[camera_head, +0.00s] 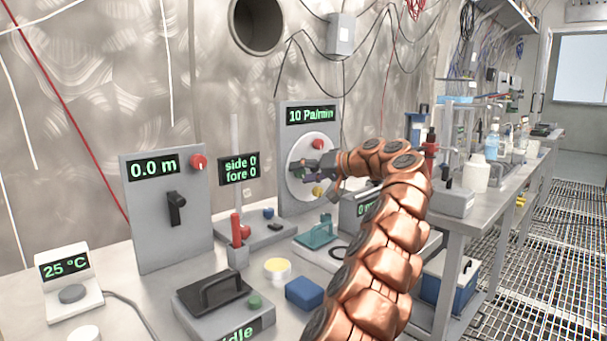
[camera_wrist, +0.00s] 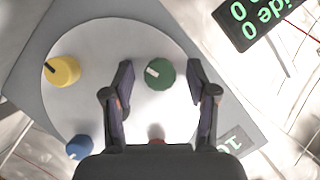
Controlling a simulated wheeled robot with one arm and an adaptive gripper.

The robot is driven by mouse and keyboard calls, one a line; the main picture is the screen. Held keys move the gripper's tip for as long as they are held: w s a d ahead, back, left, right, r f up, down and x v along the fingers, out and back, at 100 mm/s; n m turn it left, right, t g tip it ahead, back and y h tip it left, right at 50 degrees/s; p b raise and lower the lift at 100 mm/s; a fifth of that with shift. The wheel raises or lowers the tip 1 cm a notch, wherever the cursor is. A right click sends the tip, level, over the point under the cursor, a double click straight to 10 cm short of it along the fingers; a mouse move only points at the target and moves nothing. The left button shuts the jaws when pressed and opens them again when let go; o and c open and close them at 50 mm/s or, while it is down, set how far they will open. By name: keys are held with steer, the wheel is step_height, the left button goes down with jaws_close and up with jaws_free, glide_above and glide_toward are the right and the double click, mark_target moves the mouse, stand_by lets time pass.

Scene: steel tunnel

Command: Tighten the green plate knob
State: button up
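The green plate knob (camera_wrist: 160,73), with a white mark on it, sits on a round pale plate (camera_wrist: 105,110) in the wrist view. My gripper (camera_wrist: 159,72) is open, with one dark finger on each side of the green knob and a gap to both. A yellow knob (camera_wrist: 62,71) and a blue knob (camera_wrist: 79,147) are on the same plate. In the head view my gripper (camera_head: 305,172) is in front of the plate on an upright panel (camera_head: 293,123) reading "10 Pa/min". A red knob (camera_head: 320,143) shows there; the green knob is hidden or cannot be made out.
Left of the panel stand a "side 0 fore 0" display (camera_head: 239,168) and a "0.0 m" panel (camera_head: 150,215) with a black lever.

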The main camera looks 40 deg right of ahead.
jaws_close()
steer(key=shift+r+p, duration=0.2)
steer(key=shift+p, duration=0.25)
steer(key=m+p, duration=0.1)
steer(key=p, duration=0.2)
steer(key=shift+r+y+p, duration=0.15)
steer(key=shift+y+p, duration=0.15)
steer(key=shift+p, duration=0.05)
steer(key=shift+d+f+m+t+y+p, duration=0.1)
steer(key=shift+f+m+t+y+p, duration=0.2)
steer(key=shift+m+p, duration=0.55)
jaws_free()
steer(key=shift+f, duration=0.1)
steer(key=shift+s, duration=0.1)
